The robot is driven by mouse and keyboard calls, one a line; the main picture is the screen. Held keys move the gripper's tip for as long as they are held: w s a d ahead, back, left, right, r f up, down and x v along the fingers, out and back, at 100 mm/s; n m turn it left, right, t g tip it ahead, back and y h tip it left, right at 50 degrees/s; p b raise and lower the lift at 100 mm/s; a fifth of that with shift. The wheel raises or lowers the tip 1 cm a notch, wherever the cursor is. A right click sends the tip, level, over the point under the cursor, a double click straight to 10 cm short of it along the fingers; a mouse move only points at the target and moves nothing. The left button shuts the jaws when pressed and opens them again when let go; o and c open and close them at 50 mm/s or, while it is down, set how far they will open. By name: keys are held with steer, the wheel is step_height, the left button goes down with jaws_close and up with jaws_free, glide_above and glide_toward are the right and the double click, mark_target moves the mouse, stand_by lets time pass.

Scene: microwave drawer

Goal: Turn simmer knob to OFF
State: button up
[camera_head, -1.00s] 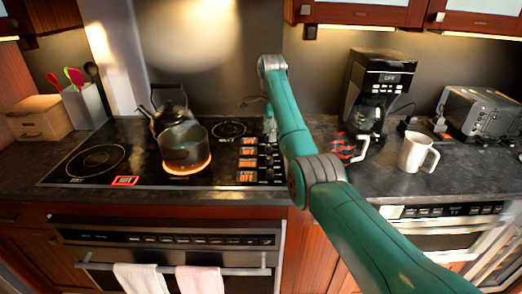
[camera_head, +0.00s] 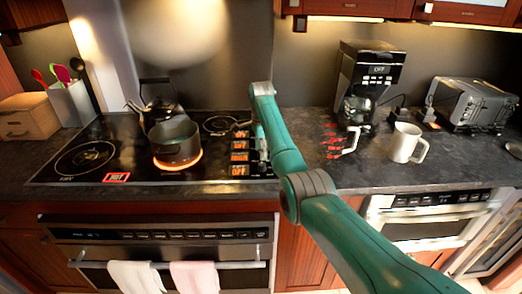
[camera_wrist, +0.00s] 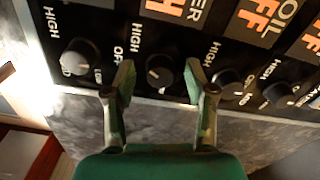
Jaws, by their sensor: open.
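The simmer knob (camera_wrist: 159,70) is a small round black knob with a pale pointer mark. It sits on the black control strip, below an orange label (camera_wrist: 164,9) that is cut off, with "ER" and "H" readable. My gripper (camera_wrist: 162,68) is open, with one green fingertip on each side of this knob. I cannot tell whether the fingertips touch it. In the head view, the third orange label down (camera_head: 240,157) seems to read HIGH and the others OFF. My arm partly hides the knobs and gripper there.
Other knobs flank it closely: one at left (camera_wrist: 80,57) and one at right (camera_wrist: 230,83). A pot (camera_head: 176,143) sits on a glowing burner, with a kettle (camera_head: 160,108) behind. A coffee maker (camera_head: 366,80) and a white mug (camera_head: 405,144) stand to the right.

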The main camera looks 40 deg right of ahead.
jaws_close()
